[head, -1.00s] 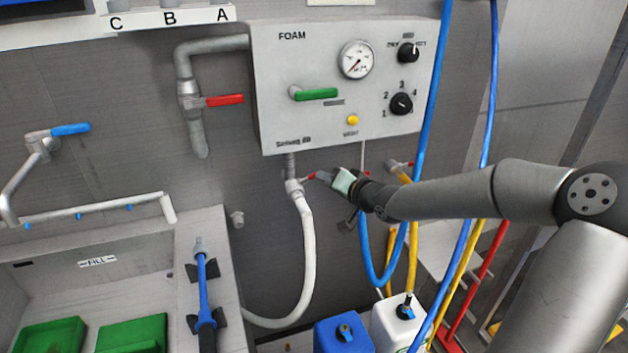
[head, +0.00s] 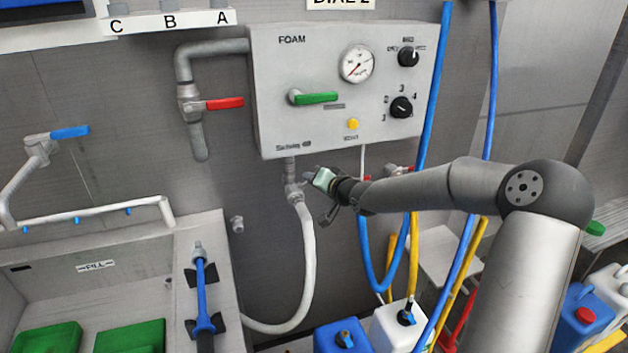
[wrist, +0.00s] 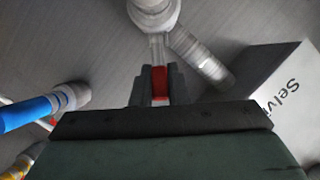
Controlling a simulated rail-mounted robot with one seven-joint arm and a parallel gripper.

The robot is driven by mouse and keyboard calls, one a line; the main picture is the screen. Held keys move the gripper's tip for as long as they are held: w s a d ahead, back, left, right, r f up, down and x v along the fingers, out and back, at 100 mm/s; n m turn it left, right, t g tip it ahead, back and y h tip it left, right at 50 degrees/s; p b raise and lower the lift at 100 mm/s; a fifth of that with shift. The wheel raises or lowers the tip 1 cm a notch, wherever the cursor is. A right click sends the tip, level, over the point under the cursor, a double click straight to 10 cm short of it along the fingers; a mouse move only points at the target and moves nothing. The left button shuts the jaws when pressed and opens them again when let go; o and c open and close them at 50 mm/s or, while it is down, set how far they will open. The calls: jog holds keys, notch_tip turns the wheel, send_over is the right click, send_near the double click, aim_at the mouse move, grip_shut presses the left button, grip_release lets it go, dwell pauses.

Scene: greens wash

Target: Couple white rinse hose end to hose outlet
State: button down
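The white rinse hose (head: 309,250) hangs in a loop in the head view. Its upper end (head: 297,196) sits in line against the lower side of the grey hose outlet valve (head: 291,178) under the foam panel. From this view I cannot tell whether the joint is locked. My gripper (head: 311,176) is just right of the valve. In the wrist view my gripper (wrist: 160,88) has its narrow fingers close on both sides of the valve's red lever (wrist: 160,80). The lever fills the gap between them. In the head view my fingers hide the lever.
The foam panel (head: 268,100) is just above my gripper. A blue hose (head: 367,250) and yellow hoses hang close on the right. A small wall fitting (head: 237,223) is to the left. Blue and white jugs (head: 388,325) stand below.

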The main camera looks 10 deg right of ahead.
jog(key=shift+s+a+f+t+b, duration=0.15)
jog(key=shift+f+t+b, duration=0.3)
jog(key=shift+b, duration=1.45)
jog(key=m+t+h+b, duration=0.1)
jog(key=b, duration=0.4)
jog(key=s+m+t+h+b, duration=0.1)
jog(key=t+h+b, duration=0.1)
jog(key=b, duration=0.4)
jog(key=m+t+h+b, duration=0.1)
jog(key=b, duration=0.4)
jog(key=shift+s+a+f+m+h+b, duration=0.3)
jog(key=shift+b, duration=0.05)
jog(key=shift+r+t+b, duration=0.2)
jog(key=shift+t+b, duration=0.05)
jog(key=shift+b, duration=0.1)
jog(key=c, duration=1.4)
grip_release()
jog(key=shift+s, duration=0.15)
